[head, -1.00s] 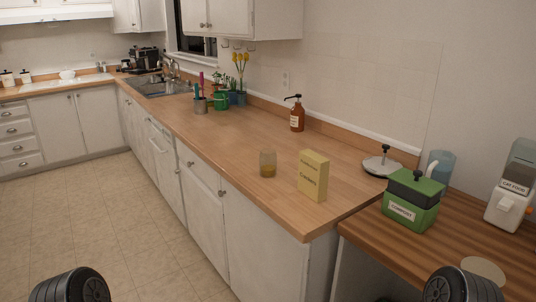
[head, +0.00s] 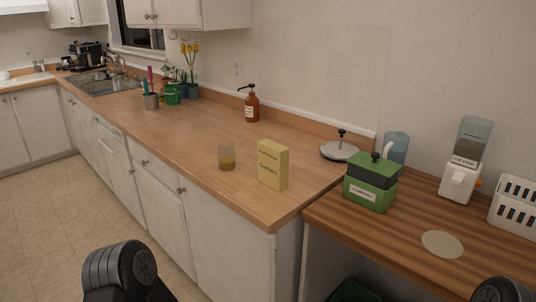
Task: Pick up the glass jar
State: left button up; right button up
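The glass jar (head: 226,158) stands upright on the wooden counter (head: 180,130), left of a yellow box. It is clear, with something amber in its bottom. Dark rounded parts of my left arm (head: 120,272) show at the bottom left, and a part of my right arm (head: 502,290) shows at the bottom right corner. Both are in front of the counter and well apart from the jar. Neither gripper's fingers can be seen.
The yellow box (head: 273,164) stands just right of the jar. A brown pump bottle (head: 251,104) is behind. A green compost bin (head: 370,182), a cat food dispenser (head: 462,170) and a white basket (head: 514,205) stand on the right counter. The counter left of the jar is clear.

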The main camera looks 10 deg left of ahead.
aim_at(226, 149)
jog(key=i+j+z, duration=0.1)
jog(key=j+z, duration=0.2)
jog(key=i+j+z, duration=0.1)
jog(key=j+z, duration=0.2)
jog(key=j, duration=0.2)
jog(key=j+z, duration=0.4)
jog(key=j, duration=0.95)
jog(key=j+z, duration=0.1)
jog(key=j, duration=0.95)
jog(key=j+z, duration=0.1)
jog(key=j, duration=0.9)
jog(key=k+j+z, duration=0.1)
jog(key=j, duration=0.95)
